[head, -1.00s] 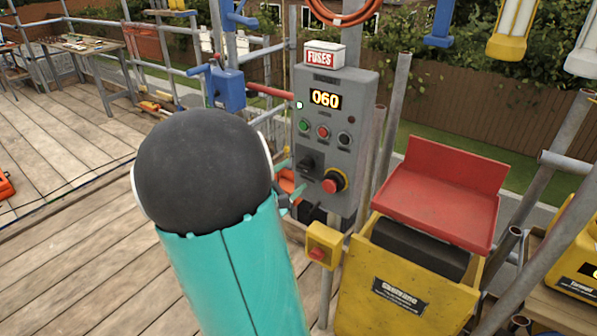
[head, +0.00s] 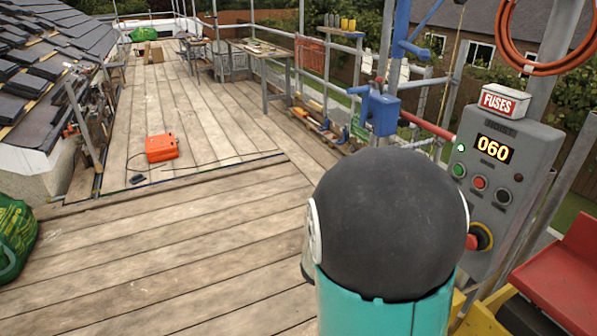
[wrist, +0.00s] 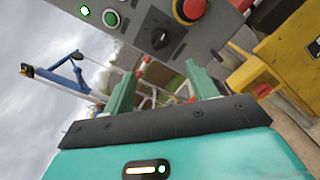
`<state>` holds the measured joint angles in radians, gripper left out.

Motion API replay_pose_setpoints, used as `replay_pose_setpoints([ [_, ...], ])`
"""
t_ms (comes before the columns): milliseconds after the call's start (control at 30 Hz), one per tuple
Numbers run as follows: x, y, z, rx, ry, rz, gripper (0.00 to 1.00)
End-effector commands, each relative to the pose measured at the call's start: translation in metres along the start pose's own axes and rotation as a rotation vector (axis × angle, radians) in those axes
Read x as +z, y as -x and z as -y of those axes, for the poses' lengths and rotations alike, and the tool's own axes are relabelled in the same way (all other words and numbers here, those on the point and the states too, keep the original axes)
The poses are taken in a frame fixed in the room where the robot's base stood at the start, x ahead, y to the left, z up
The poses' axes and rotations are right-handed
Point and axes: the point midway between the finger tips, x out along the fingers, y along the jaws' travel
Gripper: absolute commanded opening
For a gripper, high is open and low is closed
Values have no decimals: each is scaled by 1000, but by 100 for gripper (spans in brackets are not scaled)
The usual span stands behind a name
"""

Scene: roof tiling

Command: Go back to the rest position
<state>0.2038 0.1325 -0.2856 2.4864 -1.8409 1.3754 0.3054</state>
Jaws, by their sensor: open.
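My gripper (wrist: 165,88) shows in the wrist view with its two green fingers apart and nothing between them. It is near the grey control box (wrist: 222,25), which carries a black rotary knob (wrist: 161,38), a red stop button (wrist: 188,10) and a green button (wrist: 111,18). In the head view my arm's dark rounded joint and teal link stand in front and hide the gripper. The control box (head: 515,140) there reads 060, and its red stop button (head: 480,238) is partly behind my arm.
A wide plank deck (head: 200,220) lies open on the left. An orange case (head: 161,147) sits on it, with a green bag (head: 14,235) at the left edge. Tiled roof (head: 50,60) borders the far left. A red and yellow hoist seat (head: 560,275) stands at the right. Scaffold rails run behind.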

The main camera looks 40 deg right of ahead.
Motion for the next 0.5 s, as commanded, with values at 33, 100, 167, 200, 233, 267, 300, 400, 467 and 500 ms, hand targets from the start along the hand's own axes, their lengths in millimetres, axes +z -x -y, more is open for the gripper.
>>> replay_pose_setpoints([
  [33, 0, 0, 0, 0, 0, 0, 58],
  [100, 0, 0, 0, 0, 0, 0, 58],
  [167, 0, 0, 0, -2, -2, 0, 58],
  [200, 1, 1, 0, -9, -7, -2, 58],
  [233, 2, 2, 1, -19, -14, -4, 58],
  [267, 4, 4, 2, -36, -26, -7, 58],
  [300, 6, 7, 4, -66, -47, -14, 58],
  [400, 14, 23, 12, -184, -125, -52, 58],
  [467, 17, 38, 19, -277, -186, -90, 58],
  [500, 19, 50, 24, -343, -228, -123, 58],
])
